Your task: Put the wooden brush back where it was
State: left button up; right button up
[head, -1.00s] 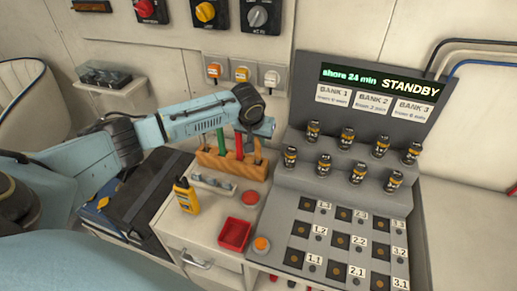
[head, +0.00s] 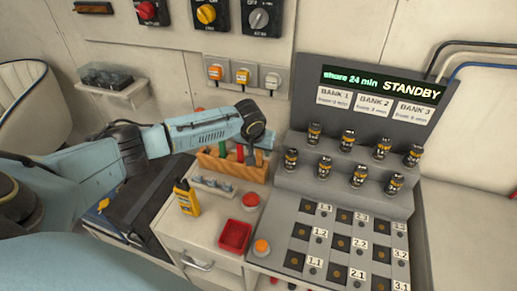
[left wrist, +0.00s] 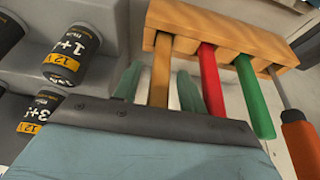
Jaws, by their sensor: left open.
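A wooden tool rack (head: 233,168) stands on the white counter left of the battery panel; it also shows in the left wrist view (left wrist: 225,38). In the left wrist view the wooden brush's tan handle (left wrist: 160,72) stands at the rack's end slot, beside red and green handles. My left gripper (left wrist: 160,92) is open, with one green finger on each side of the tan handle. I cannot tell whether they touch it. In the head view my left gripper (head: 262,142) is over the rack's right end and partly hides the tools. My right gripper is out of view.
A yellow bottle-like item (head: 187,198), a red tray (head: 235,236) and round buttons sit on the counter in front of the rack. Stepped shelves with several black cylinders (head: 325,168) stand close on the right. A screwdriver (left wrist: 298,135) is also in the rack.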

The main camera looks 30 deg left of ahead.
pick_arm(q)
jog(key=shift+r, duration=0.1)
jog(key=v, duration=1.2)
jog(key=shift+p, duration=0.3)
